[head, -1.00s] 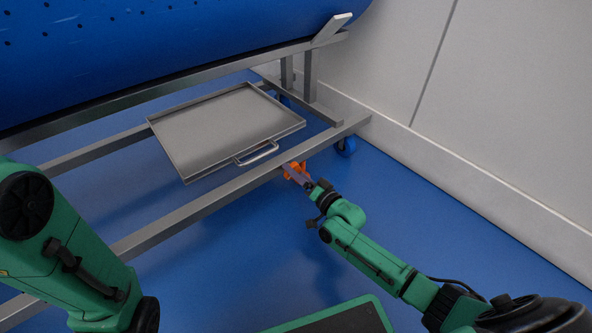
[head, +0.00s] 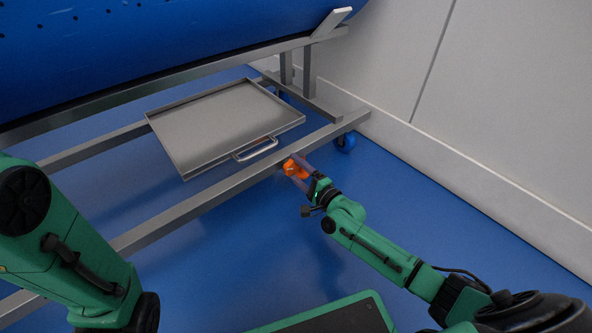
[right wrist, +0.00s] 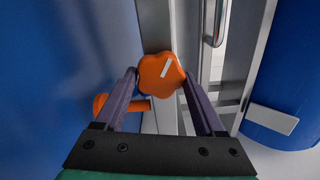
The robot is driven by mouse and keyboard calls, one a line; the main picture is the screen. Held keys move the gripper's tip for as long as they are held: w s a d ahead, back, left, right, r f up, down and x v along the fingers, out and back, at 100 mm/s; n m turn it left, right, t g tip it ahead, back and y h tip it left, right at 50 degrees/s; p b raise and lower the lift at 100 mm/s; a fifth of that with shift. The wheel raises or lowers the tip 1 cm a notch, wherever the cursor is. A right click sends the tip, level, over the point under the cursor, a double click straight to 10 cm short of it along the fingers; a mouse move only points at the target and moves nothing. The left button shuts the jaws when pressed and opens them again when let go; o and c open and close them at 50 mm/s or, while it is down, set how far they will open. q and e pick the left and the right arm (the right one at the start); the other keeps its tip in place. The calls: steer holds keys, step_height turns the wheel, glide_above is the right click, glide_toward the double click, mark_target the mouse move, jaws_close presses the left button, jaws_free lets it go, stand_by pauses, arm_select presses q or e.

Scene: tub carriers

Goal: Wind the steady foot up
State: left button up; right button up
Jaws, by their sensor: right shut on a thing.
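An orange lobed knob (head: 295,167) sits at the near bottom rail of the steel carrier. In the right wrist view the knob (right wrist: 162,74) carries a white mark that slants up to the right. My right gripper (head: 297,169) is shut on the knob, one dark finger on each side of it, as the right wrist view (right wrist: 160,88) also shows. A second orange part (right wrist: 128,104) sticks out to the left below the knob. I cannot make out the steady foot's pad or its gap to the floor. My left arm shows at the left, but its gripper is out of view.
The carrier's near rail (head: 205,201) runs beside the knob. A steel tray (head: 205,170) with a handle (head: 256,149) lies just behind the rail. A big blue tub (head: 160,45) rests above. The blue floor in front is clear.

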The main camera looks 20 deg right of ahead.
steer(key=shift+f+m, duration=0.1)
steer(key=shift+m, duration=1.1)
steer(key=o, duration=1.3)
steer(key=shift+o, duration=0.2)
steer(key=shift+s, duration=0.2)
steer(key=p+v, duration=0.5)
steer(key=v, duration=0.9)
